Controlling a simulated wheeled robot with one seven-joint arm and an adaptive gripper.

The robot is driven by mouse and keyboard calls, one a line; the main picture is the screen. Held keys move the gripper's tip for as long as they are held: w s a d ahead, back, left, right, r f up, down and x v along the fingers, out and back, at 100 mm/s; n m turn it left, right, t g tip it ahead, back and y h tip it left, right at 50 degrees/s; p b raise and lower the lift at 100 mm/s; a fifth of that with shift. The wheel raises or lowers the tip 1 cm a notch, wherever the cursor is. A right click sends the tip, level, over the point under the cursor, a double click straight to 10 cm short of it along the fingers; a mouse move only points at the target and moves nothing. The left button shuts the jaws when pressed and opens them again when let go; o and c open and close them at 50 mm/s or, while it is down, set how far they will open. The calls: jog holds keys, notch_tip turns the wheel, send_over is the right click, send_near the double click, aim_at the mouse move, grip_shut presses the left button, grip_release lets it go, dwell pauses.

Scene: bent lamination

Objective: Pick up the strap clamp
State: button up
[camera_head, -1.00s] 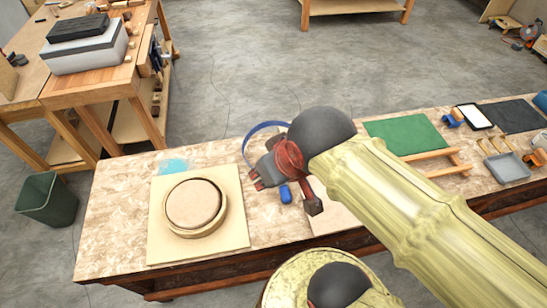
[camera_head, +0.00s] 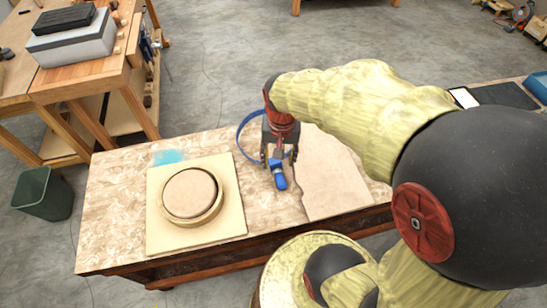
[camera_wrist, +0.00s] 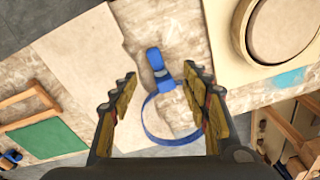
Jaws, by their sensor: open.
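The strap clamp is blue, with a chunky buckle (camera_head: 279,178) and a thin strap loop (camera_head: 243,131), on the workbench in the head view. In the wrist view its buckle (camera_wrist: 156,64) lies beyond and between my fingertips, and its strap (camera_wrist: 172,141) curves back between the fingers. My gripper (camera_head: 279,158) points down over the clamp, its fingers next to the buckle in the head view. In the wrist view my gripper (camera_wrist: 160,85) is open, with a finger on each side and nothing held. Part of the strap is hidden behind the gripper in the head view.
A round bent-wood ring on a form (camera_head: 190,194) sits on a square board (camera_head: 233,217) left of the clamp. A thin brown sheet (camera_head: 335,190) lies to the right. A green mat (camera_wrist: 47,139) shows in the wrist view.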

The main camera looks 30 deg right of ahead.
jog(key=w+d+f+m, duration=0.1)
jog(key=w+f+m, duration=0.1)
jog(key=m, duration=0.2)
jog(key=w+d+f+m, duration=0.2)
jog(key=w+f+m, duration=0.1)
jog(key=w+d+f+m, duration=0.2)
jog(key=f+m, duration=0.1)
jog(key=m, duration=0.1)
jog(key=shift+w+f+m, duration=0.25)
jog(key=shift+w+m, duration=0.05)
jog(key=shift+w, duration=0.1)
jog(key=m, duration=0.2)
jog(key=shift+w+d+r+m, duration=0.15)
jog(key=shift+w+m, duration=0.1)
jog(key=shift+m, duration=0.15)
jog(key=shift+w+f+b, duration=0.15)
jog(key=shift+f+b, duration=0.3)
jog(key=shift+f, duration=1.5)
jog(key=shift+w+f+b, duration=0.15)
jog(key=shift+f+b, duration=0.25)
jog(key=shift+f, duration=1.55)
jog(key=shift+c, duration=0.3)
jog(key=c, duration=1.1)
